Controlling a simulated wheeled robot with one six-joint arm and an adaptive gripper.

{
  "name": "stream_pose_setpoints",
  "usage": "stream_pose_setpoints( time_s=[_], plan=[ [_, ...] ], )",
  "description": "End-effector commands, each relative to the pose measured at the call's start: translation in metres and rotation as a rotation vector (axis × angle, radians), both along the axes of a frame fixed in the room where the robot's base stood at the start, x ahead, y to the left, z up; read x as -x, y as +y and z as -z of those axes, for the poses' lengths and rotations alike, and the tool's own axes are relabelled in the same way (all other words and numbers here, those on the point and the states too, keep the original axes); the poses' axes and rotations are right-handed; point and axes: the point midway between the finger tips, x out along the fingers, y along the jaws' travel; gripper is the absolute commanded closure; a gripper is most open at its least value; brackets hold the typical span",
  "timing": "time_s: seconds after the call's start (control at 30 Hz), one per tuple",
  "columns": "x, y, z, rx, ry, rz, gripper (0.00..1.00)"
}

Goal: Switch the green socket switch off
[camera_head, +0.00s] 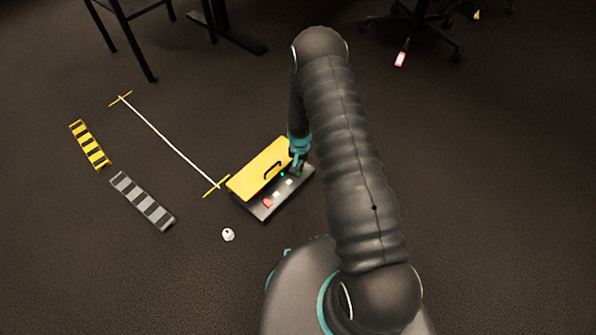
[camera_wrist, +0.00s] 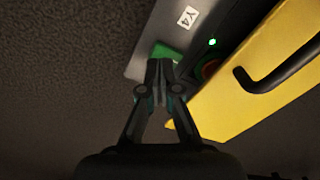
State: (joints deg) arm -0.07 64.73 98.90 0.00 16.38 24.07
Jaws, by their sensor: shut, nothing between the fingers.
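The panel is a dark grey box (camera_head: 262,213) with a yellow cover (camera_head: 255,170) that has a black handle. The green switch (camera_wrist: 165,50) shows in the wrist view on the grey face, partly hidden behind my fingertips. Beside it are a white label reading "Y4" (camera_wrist: 187,16) and a lit green lamp (camera_wrist: 212,42). My gripper (camera_wrist: 160,66) is shut and empty, its tips over the near edge of the green switch. I cannot tell whether they touch it. In the head view my gripper (camera_head: 298,162) is at the panel's right end.
A red switch (camera_head: 267,202) sits at the panel's other end. The yellow cover (camera_wrist: 235,100) and black handle (camera_wrist: 275,75) rise close to my fingers. On the floor lie a white object (camera_head: 228,234), a grey striped strip (camera_head: 143,200) and a yellow striped strip (camera_head: 90,145).

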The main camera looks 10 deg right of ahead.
Motion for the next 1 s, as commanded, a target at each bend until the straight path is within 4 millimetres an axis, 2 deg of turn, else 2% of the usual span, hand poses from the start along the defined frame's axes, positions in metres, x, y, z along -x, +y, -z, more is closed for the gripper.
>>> stream_pose_setpoints(
  time_s=[1.0],
  plan=[
    [0.0,0.0,0.014,0.0,0.0,0.0,1.0]
  ],
)
